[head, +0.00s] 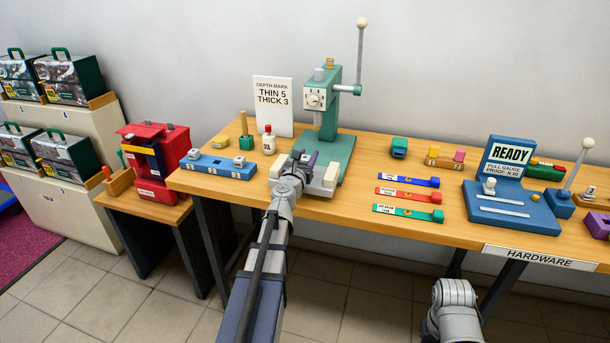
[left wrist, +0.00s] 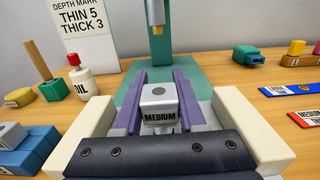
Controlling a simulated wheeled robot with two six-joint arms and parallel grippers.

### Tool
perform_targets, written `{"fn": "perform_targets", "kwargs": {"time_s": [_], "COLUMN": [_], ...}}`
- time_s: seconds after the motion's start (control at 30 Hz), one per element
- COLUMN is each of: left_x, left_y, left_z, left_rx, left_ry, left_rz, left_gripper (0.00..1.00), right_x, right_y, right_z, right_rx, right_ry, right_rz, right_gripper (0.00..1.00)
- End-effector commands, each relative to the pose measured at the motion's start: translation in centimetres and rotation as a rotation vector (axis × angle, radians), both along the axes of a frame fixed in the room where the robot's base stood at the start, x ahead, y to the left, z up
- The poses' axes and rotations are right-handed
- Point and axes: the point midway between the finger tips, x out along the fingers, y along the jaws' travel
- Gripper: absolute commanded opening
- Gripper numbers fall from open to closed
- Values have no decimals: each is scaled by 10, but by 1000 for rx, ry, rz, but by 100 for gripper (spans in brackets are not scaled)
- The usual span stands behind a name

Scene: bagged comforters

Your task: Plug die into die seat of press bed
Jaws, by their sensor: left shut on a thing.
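The die is a light grey block with a dark hole on top and a black "MEDIUM" label (left wrist: 159,104), seen in the left wrist view. My left gripper (head: 304,160) has its purple fingers along both sides of the die, shut on it, at the front of the green press (head: 331,110). Its fingers also show in the left wrist view (left wrist: 159,84). Cream blocks (left wrist: 239,125) flank the fingers at the front of the press. The die seat is hidden, so I cannot tell whether the die touches it. My right gripper is out of view.
An oil bottle (head: 268,140) and a blue block holder (head: 217,167) stand left of the press. A depth-mark sign (head: 273,108) stands behind the bottle.

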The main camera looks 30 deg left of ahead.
Motion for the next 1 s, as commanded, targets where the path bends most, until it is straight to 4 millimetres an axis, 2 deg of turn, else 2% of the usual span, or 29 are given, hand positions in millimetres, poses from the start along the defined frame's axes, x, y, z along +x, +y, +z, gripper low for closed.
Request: {"fn": "perform_targets", "kwargs": {"time_s": [0.67, 1.0], "left_x": [0, 0], "left_y": [0, 0], "left_z": [-10, -9], "left_rx": [0, 0], "left_ry": [0, 0], "left_rz": [0, 0], "left_gripper": [0, 0], "right_x": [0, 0], "right_y": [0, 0], "right_z": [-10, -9], "right_rx": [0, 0], "right_ry": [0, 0], "right_rz": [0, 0], "right_gripper": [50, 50]}}
